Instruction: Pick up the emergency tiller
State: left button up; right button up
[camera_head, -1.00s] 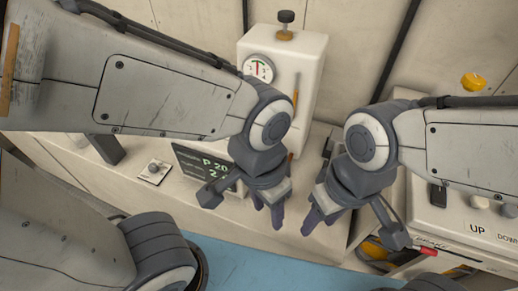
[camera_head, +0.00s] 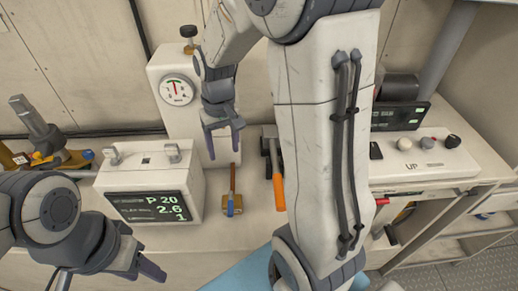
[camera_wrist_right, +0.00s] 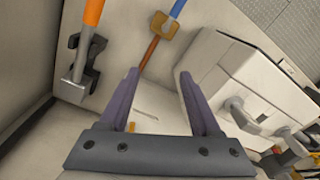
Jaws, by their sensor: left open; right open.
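A grey bar with an orange grip (camera_head: 278,188), probably the emergency tiller, rests in a dark bracket on the bench; it also shows at upper left in the right wrist view (camera_wrist_right: 91,14). My left gripper (camera_head: 150,275) is at lower left, open and empty, in front of the display box.
A white display box (camera_head: 150,185) with two knobs stands left of the tools. A taller white gauge housing (camera_head: 172,122) stands behind. A control panel (camera_head: 420,160) lies to the right. A clamp-like metal device (camera_head: 40,130) is at far left.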

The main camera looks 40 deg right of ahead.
jog(key=w+d+f+m, duration=0.1)
jog(key=d+f+m, duration=0.15)
jog(key=d, duration=0.55)
jog(key=w+d+f+m, duration=0.1)
jog(key=d+f+m, duration=0.15)
jog(key=d, duration=0.65)
send_over(274, 154)
notch_tip(274, 154, down, 5)
jog(key=shift+b, duration=0.45)
jog(key=shift+f, duration=3.1)
grip_shut()
jog(key=shift+r, duration=0.1)
